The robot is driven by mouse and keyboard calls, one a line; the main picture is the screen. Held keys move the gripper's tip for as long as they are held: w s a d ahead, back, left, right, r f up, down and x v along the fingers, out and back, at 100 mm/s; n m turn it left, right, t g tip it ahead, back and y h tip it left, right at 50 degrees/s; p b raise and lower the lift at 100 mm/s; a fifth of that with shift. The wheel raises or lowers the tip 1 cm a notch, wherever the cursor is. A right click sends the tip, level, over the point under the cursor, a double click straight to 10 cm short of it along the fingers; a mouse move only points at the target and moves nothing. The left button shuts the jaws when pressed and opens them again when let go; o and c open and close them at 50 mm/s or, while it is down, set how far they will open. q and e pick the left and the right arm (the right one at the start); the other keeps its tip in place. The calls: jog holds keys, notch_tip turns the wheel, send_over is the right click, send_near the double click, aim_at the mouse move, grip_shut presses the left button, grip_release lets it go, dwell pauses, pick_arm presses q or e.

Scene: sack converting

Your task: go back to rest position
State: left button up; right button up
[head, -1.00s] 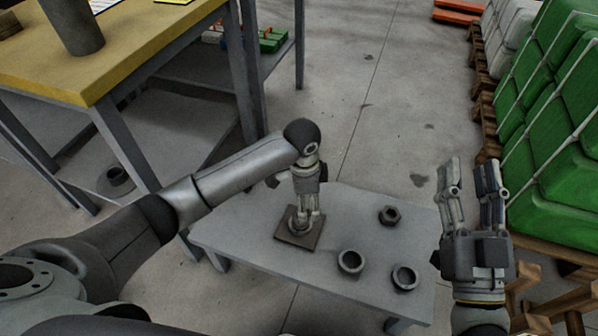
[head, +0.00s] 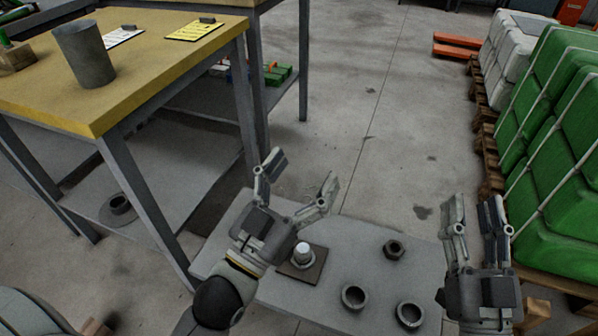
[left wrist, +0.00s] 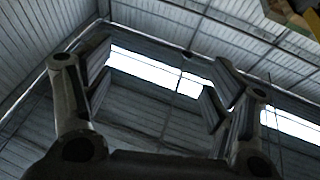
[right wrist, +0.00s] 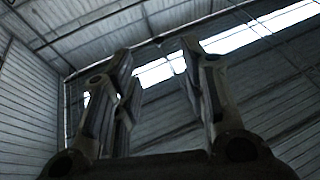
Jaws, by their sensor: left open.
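My left gripper (head: 302,172) is raised above the low grey table (head: 265,290), pointing up and away. Its fingers are spread and empty, and the left wrist view shows only roof between them (left wrist: 165,75). My right gripper (head: 474,200) stands upright at the table's right side, its fingers apart with nothing between them. The right wrist view also shows an empty gap (right wrist: 155,75). A brown square plate (head: 312,272) with a pale upright cylindrical piece (head: 303,253) lies on the table, just below and right of my left gripper.
A dark nut (head: 394,249) and two grey rings (head: 354,296) (head: 409,315) lie on the low table. A yellow-edged workbench (head: 150,85) with a grey cup (head: 85,55) stands at left. Stacked green sacks (head: 560,130) on pallets are at right. The floor between is clear.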

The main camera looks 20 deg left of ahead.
pick_arm(q)
jog(key=shift+s+a+r, duration=0.2)
jog(key=shift+r, duration=0.05)
